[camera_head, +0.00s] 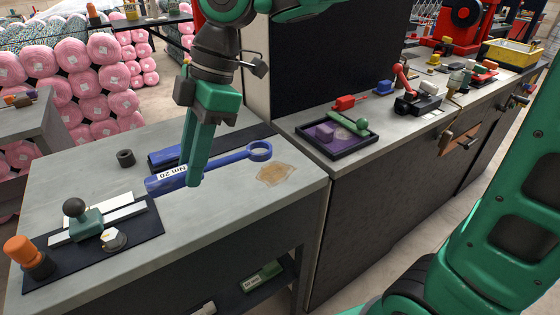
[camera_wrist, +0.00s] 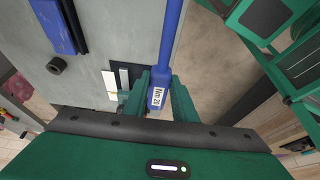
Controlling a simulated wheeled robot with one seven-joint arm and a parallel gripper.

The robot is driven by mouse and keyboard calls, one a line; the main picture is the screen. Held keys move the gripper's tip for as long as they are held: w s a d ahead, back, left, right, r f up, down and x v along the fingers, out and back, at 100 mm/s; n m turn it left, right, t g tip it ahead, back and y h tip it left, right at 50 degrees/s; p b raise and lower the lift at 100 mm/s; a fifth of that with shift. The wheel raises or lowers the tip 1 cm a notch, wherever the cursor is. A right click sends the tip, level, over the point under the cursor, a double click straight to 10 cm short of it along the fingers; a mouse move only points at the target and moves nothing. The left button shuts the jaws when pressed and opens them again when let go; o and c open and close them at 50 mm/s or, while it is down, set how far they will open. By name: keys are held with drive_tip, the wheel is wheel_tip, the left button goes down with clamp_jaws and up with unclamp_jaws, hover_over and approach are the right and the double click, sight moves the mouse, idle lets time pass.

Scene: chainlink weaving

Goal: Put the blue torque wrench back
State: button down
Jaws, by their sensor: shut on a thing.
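The blue torque wrench (camera_head: 226,159) has a long shaft, a ring at its right end and a white "Nm 20" label on its thicker left end. My gripper (camera_head: 194,180) points down over the near workbench and is shut on the wrench by the labelled handle. In the wrist view the wrench (camera_wrist: 172,40) runs up from between my fingers (camera_wrist: 158,100). I cannot tell how far it is above the bench top. A dark long holder (camera_head: 256,133) lies behind the wrench, with a blue piece (camera_head: 166,156) at its left end; my gripper hides its middle.
The grey workbench (camera_head: 95,160) carries a black ring (camera_head: 125,158), a dark mat (camera_head: 95,262) with a green-based knob (camera_head: 85,222), and an orange-topped piece (camera_head: 25,252). A brown stain (camera_head: 274,174) marks its right side. A purple-lined tray (camera_head: 338,148) stands on the bench to the right.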

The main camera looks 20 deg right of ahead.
drive_tip(key=shift+a, duration=0.15)
drive_tip(key=w+d+f, duration=0.4)
drive_tip(key=w+d, duration=0.1)
drive_tip(key=w+d+f, duration=0.2)
drive_tip(key=d+f, duration=0.1)
drive_tip(key=shift+w+d, duration=0.15)
drive_tip(key=shift+w, duration=0.25)
drive_tip(key=shift+f, duration=2)
drive_tip(key=c, duration=1.5)
unclamp_jaws()
drive_tip(key=shift+o, duration=0.2)
drive_tip(key=v, duration=1.1)
drive_tip(key=shift+a, duration=0.25)
